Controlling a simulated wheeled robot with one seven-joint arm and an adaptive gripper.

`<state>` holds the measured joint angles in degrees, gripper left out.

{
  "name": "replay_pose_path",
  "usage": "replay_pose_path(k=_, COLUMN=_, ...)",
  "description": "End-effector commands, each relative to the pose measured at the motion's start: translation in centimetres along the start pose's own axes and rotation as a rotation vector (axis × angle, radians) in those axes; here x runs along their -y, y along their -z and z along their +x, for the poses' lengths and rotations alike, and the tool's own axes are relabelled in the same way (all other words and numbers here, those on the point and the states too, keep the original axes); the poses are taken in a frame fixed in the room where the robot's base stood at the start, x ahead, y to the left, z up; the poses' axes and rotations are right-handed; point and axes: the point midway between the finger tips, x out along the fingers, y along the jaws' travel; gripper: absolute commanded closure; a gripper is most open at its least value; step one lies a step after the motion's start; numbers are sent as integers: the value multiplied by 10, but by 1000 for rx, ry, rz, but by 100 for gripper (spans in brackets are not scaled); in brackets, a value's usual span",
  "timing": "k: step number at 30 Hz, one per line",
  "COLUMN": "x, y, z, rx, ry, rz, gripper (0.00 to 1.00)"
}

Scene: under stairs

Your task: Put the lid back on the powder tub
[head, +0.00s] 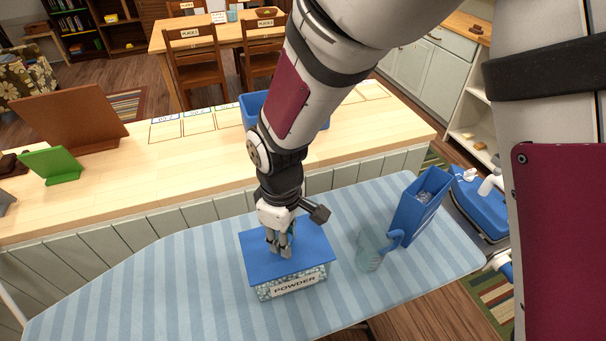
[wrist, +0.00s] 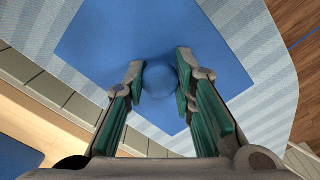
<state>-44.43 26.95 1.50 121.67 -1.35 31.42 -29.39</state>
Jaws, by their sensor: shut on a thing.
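The powder tub (head: 292,287) stands on the striped ironing board, with its "POWDER" label facing the camera. The flat blue lid (head: 306,254) lies over the top of the tub. Whether it is fully seated cannot be told. My gripper (head: 279,246) is above the middle of the lid, pointing down. In the wrist view my gripper (wrist: 160,85) is shut on the round blue knob (wrist: 160,78) of the lid (wrist: 115,40), one finger on each side. The tub is hidden under the lid in the wrist view.
A clear jug with a blue handle (head: 370,250) and a tall blue box (head: 420,207) stand right of the tub on the ironing board (head: 150,290). A wooden counter (head: 180,165) runs behind, with a blue bin (head: 250,108) on it. The board's left part is clear.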

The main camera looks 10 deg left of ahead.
Motion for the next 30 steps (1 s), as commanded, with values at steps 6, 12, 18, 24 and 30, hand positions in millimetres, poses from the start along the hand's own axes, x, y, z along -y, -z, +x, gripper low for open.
replay_pose_path(k=6, x=0, y=0, z=3, rx=0, ry=0, rz=0, gripper=100)
replay_pose_path(k=12, x=0, y=0, z=2, rx=-1, ry=0, rz=1, gripper=69)
replay_pose_path(k=18, x=0, y=0, z=2, rx=-1, ry=0, rz=1, gripper=52)
replay_pose_path(k=24, x=0, y=0, z=2, rx=-1, ry=0, rz=1, gripper=33)
replay_pose_path(k=30, x=0, y=0, z=3, rx=-1, ry=0, rz=1, gripper=32)
